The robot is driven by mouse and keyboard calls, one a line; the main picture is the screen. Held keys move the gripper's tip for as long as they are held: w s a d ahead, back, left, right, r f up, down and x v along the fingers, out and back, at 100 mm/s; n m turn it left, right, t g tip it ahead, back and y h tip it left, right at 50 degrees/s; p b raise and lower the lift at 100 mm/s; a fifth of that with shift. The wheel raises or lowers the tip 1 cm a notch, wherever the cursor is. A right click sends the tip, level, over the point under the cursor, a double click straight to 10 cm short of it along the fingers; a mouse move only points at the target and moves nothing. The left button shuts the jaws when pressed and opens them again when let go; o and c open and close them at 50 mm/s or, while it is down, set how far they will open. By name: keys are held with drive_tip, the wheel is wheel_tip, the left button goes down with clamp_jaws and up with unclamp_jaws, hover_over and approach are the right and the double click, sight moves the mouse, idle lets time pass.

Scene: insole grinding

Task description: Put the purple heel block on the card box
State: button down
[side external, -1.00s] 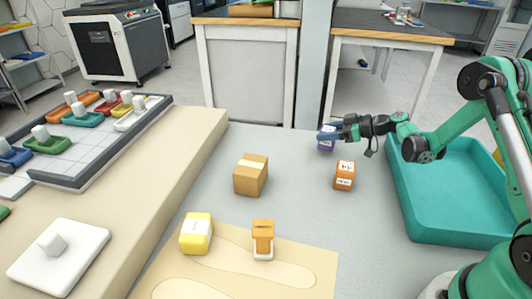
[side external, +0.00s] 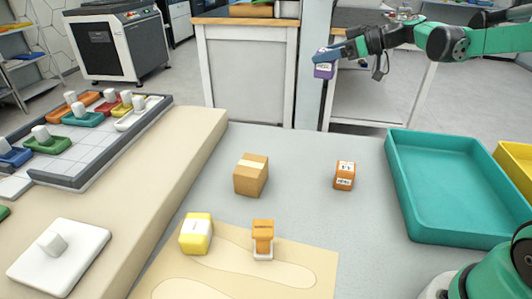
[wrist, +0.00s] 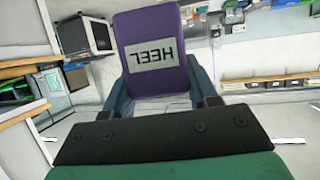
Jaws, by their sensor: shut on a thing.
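The purple heel block (side external: 324,71) is held in my gripper (side external: 327,56), high above the far edge of the grey table. In the wrist view the block (wrist: 153,30) sits between the two blue fingers, with its white HEEL label facing the camera. My gripper is shut on it. The card box (side external: 250,176), a brown carton with a pale tape strip on top, stands on the table below and to the left of my gripper. Nothing lies on its top.
An orange labelled block (side external: 344,176) stands right of the card box. A yellow block (side external: 196,234) and an orange stamp-like piece (side external: 263,240) stand in front, by the insole sheet (side external: 310,262). A teal tray (side external: 440,237) is at right. The far table middle is clear.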

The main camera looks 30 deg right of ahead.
drive_tip(key=a+r+n+y, duration=0.1)
drive_tip(key=a+r, duration=0.1)
drive_tip(key=a, duration=0.7)
wheel_tip(320, 180, up, 3)
drive_tip(key=n+g+y, duration=0.1)
drive_tip(key=g, duration=0.1)
hover_over(251, 164)
wheel_tip(251, 164, down, 20)
drive_tip(key=shift+r, duration=0.15)
drive_tip(key=shift+c, duration=1.2)
unclamp_jaws()
